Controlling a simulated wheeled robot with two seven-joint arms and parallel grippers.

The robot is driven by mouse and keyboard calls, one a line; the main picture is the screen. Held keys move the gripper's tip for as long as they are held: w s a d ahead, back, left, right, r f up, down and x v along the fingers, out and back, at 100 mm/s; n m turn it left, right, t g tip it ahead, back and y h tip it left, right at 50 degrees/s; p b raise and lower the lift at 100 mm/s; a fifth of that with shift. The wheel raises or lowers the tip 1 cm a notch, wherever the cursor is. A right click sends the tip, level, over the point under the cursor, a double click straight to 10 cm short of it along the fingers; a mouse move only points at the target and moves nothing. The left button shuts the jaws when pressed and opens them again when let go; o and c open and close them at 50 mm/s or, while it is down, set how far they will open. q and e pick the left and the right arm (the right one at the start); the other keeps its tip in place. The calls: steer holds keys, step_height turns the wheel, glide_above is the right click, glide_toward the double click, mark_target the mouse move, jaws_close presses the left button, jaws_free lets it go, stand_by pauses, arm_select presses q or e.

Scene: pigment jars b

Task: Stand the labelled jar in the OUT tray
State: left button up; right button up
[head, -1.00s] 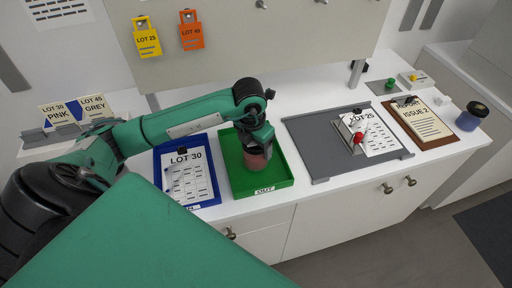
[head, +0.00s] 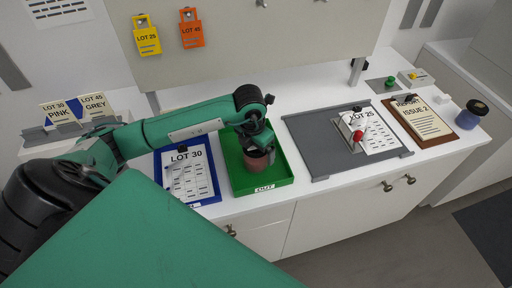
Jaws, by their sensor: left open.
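The green OUT tray (head: 278,181) sits on the white counter, its OUT label on the front wall. A reddish-pink jar (head: 257,162) with a dark top stands inside the tray and looks upright. Any label on it cannot be made out. My left gripper (head: 257,150) is right over the jar with its fingers at the jar's top, open. Whether the fingers touch the jar cannot be told. My right gripper does not show.
A blue LOT 30 clipboard (head: 214,176) lies left of the tray. A grey board (head: 325,148) with a LOT 25 sheet and red knob lies right.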

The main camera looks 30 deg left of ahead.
arm_select(q)
steer(key=shift+r, duration=0.35)
steer(key=r+b, duration=0.1)
steer(key=r, duration=0.2)
steer(key=r+b, duration=0.1)
steer(key=r, duration=0.3)
steer(key=s+r+b, duration=0.1)
steer(key=r, duration=0.2)
steer(key=shift+s+a+r, duration=0.1)
steer(key=shift+r, duration=0.1)
steer(key=shift+s+r+b, duration=0.15)
steer(key=shift+r+b, duration=0.15)
steer(key=shift+r, duration=0.2)
